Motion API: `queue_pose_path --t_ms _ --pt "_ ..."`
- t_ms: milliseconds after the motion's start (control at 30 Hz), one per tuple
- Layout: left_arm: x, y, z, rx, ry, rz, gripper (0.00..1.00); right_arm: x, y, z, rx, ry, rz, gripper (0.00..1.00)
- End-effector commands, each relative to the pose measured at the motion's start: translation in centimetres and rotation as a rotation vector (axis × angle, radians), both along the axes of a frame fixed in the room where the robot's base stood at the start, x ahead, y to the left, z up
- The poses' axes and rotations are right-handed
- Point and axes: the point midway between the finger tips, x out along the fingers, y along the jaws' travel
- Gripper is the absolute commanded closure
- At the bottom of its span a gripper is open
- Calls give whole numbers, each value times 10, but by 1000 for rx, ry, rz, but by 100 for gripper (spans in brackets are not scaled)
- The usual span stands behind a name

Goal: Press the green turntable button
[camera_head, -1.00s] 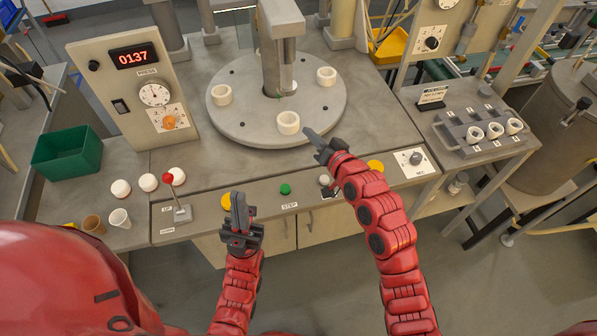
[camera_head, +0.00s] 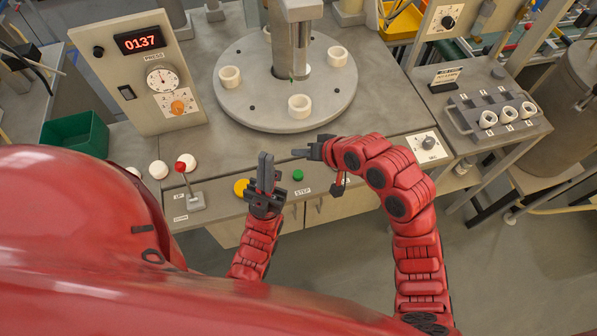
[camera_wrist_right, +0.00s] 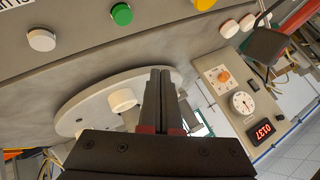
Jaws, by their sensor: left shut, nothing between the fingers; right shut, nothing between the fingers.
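The green button (camera_head: 298,175) sits on the front panel below the turntable (camera_head: 240,100), near the STEP label. It also shows at the top of the right wrist view (camera_wrist_right: 121,14). My right gripper (camera_head: 301,153) is shut and empty, its fingers pointing left just behind the green button in the head view. In the wrist view its shut fingers (camera_wrist_right: 165,73) are apart from the button. My left gripper (camera_head: 266,158) is shut and empty, fingers pointing up, left of the green button and beside a yellow button (camera_head: 241,187).
White rings (camera_head: 299,106) sit on the turntable. A red-knobbed lever (camera_head: 181,167) stands left of the buttons. A white button (camera_wrist_right: 41,39) lies on the same panel. The press box (camera_head: 145,75) reads 0137. A ring rack (camera_head: 490,112) stands at the right.

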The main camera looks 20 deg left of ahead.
Motion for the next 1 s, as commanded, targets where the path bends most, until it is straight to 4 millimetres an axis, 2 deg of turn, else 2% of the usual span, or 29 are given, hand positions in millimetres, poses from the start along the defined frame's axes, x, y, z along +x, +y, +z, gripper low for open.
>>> queue_pose_path --t_ms 267,700,1000 --pt "0 0 -14 0 0 0 100 0 0 -22 0 -1 -1 100" --pt "0 0 -52 0 0 0 100 1 0 -81 2 0 -2 100" --pt "0 0 -55 0 0 0 100 0 0 -87 2 -1 -1 100"
